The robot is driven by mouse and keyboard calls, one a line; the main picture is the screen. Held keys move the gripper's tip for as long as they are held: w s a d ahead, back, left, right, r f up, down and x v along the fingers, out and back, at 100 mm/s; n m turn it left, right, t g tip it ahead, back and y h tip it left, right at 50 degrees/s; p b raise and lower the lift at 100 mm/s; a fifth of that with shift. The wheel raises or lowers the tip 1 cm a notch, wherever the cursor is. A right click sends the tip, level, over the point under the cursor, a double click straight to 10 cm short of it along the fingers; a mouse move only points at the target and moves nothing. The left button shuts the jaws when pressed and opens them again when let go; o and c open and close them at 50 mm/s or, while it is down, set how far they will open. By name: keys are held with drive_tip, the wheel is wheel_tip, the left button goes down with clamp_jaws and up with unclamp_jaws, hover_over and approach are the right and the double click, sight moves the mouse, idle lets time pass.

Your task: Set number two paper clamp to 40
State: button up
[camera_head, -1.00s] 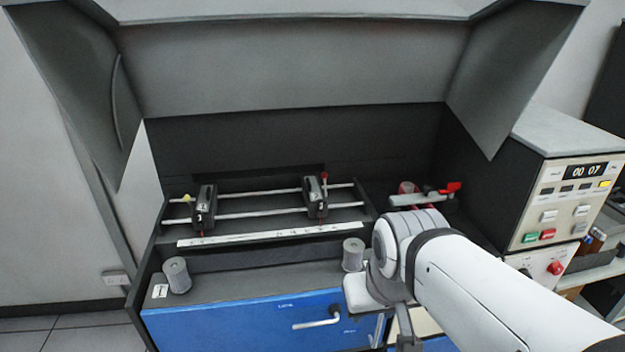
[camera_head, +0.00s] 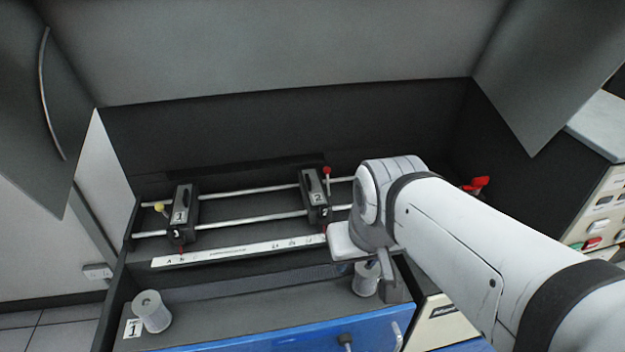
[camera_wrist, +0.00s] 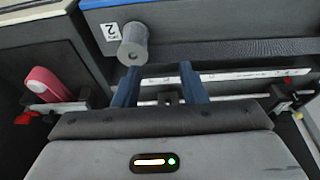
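The number two paper clamp (camera_head: 315,195) is a dark block marked 2 with a red-tipped lever (camera_head: 327,172). It sits on two metal rails, right of the middle. A white scale strip (camera_head: 240,250) runs in front of the rails; its figures are too small to read. My gripper is mostly hidden behind my white wrist in the head view, just right of and in front of this clamp. In the wrist view my gripper (camera_wrist: 160,77) has its two dark blue fingers apart, with nothing held between them. A dark block (camera_wrist: 168,97) shows beyond their gap.
Grey cylinders (camera_head: 152,310) stand at the front ledge, the right one (camera_head: 365,278) close to my wrist. A red handle (camera_head: 475,185) is at right. A blue front panel (camera_head: 300,330) lies below.

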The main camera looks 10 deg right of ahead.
drive_tip(key=w+r+g, duration=0.2)
drive_tip(key=w, duration=0.7)
drive_tip(key=g+p, duration=0.1)
drive_tip(key=p, duration=0.1)
hover_over(323, 204)
drive_tip(key=shift+s+f, duration=0.15)
drive_tip(key=shift+f, duration=1)
wheel_tip(323, 204, down, 7)
drive_tip(key=shift+f+p, duration=0.15)
drive_tip(key=shift+p, duration=0.3)
clamp_jaws()
